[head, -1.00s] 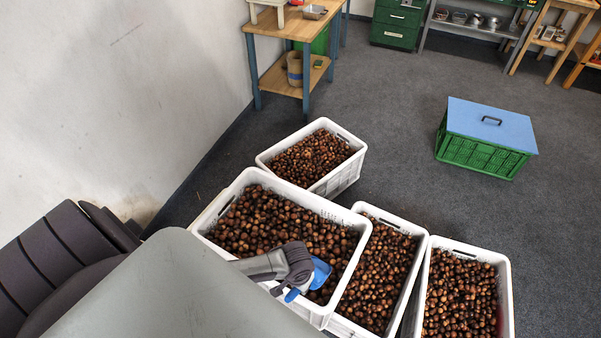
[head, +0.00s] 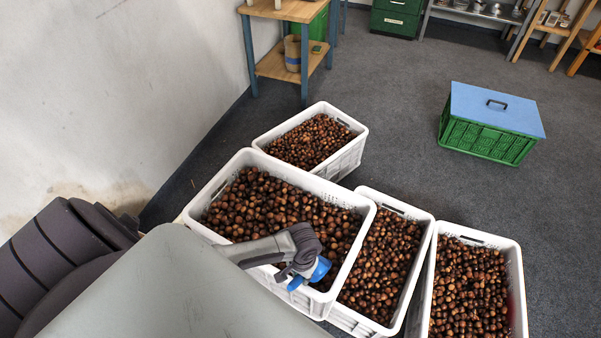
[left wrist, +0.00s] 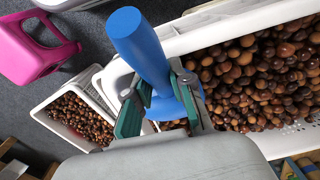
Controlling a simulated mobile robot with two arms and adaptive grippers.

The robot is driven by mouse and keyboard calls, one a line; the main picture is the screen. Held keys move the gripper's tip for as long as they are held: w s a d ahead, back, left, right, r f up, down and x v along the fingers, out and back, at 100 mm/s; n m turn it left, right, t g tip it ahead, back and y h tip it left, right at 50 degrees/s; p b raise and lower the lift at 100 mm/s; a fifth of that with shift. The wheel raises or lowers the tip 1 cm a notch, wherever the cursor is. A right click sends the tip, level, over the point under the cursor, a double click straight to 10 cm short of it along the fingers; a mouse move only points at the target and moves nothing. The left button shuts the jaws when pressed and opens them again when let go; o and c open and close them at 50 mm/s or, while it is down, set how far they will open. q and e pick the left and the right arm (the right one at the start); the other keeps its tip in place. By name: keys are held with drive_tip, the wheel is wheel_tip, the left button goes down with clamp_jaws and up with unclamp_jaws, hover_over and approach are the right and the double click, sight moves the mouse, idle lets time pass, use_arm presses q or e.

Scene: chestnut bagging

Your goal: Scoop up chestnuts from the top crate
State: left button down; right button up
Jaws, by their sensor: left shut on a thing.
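The top crate (head: 366,214) is white and full of brown chestnuts (head: 265,205); it stands highest, at the middle left of the head view. My left gripper (head: 306,268) is over its near right corner. It is shut on a blue scoop (head: 320,269). In the left wrist view, the fingers (left wrist: 160,105) clasp the scoop, whose thick blue handle (left wrist: 140,45) sticks up toward the camera. The top crate's rim (left wrist: 225,25) and chestnuts show to the right of it. The scoop's bowl is mostly hidden, so I cannot tell whether it holds chestnuts. My right gripper is not in view.
More white crates of chestnuts stand behind (head: 345,160), right (head: 408,210) and far right (head: 515,270). A green crate with a blue lid (head: 490,110) is on the open carpet. A wooden table (head: 270,65) stands by the wall. A pink stool (left wrist: 30,50) shows in the wrist view.

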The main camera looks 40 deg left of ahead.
sight(321, 257)
use_arm(q)
drive_tip(key=shift+w+a+f+t+b, duration=0.1)
drive_tip(key=shift+w+f+t+b, duration=0.3)
drive_tip(key=shift+w+f+b, duration=1.45)
drive_tip(key=shift+w+a+f+t+b, duration=0.1)
drive_tip(key=shift+w+f+t+b, duration=0.7)
drive_tip(key=shift+b, duration=1.9)
drive_tip(key=shift+w+f+b, duration=1)
drive_tip(key=shift+w+b, duration=0.75)
drive_tip(key=shift+b, duration=0.55)
drive_tip(key=shift+w+f, duration=0.1)
drive_tip(key=shift+w, duration=0.15)
drive_tip(key=shift+w+f+t+b, duration=0.35)
drive_tip(key=shift+w+t+b, duration=0.1)
drive_tip(key=shift+w+t, duration=0.15)
drive_tip(key=shift+w+f+t+b, duration=0.3)
drive_tip(key=shift+w+t+b, duration=0.15)
drive_tip(key=shift+w+t, duration=0.1)
drive_tip(key=r+p, duration=0.2)
drive_tip(key=s+r+t+p, duration=0.1)
drive_tip(key=r+p, duration=0.1)
drive_tip(key=s+r+t+p, duration=0.1)
drive_tip(key=r+p, duration=0.1)
drive_tip(key=shift+t, duration=0.25)
drive_tip(key=shift+s+r+t+p, duration=0.15)
drive_tip(key=shift+r+p, duration=0.45)
drive_tip(key=shift+r, duration=0.05)
drive_tip(key=shift+s+r+t+p, duration=0.15)
drive_tip(key=shift+r+p, duration=0.45)
